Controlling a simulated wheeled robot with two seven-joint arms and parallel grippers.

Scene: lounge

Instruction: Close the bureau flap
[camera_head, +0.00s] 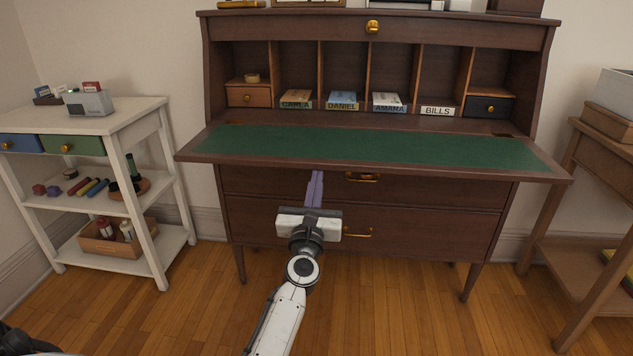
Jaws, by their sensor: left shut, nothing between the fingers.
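The dark wood bureau (290,220) stands against the wall ahead. Its flap (345,148) is down and lies flat, with the green writing surface facing up. Behind it the pigeonholes are open to view, with labelled slots and small drawers. My left gripper (315,175) is shut and empty. Its purple fingers point at the bureau, and their tips show just below the flap's front edge, in front of the upper drawer. I cannot tell whether they touch anything. My right gripper is not in view.
A white shelf cart (128,122) with small items stands at the left. A brown side table (596,140) stands at the right. Drawer handles (362,178) stick out below the flap. The wooden floor in front is clear.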

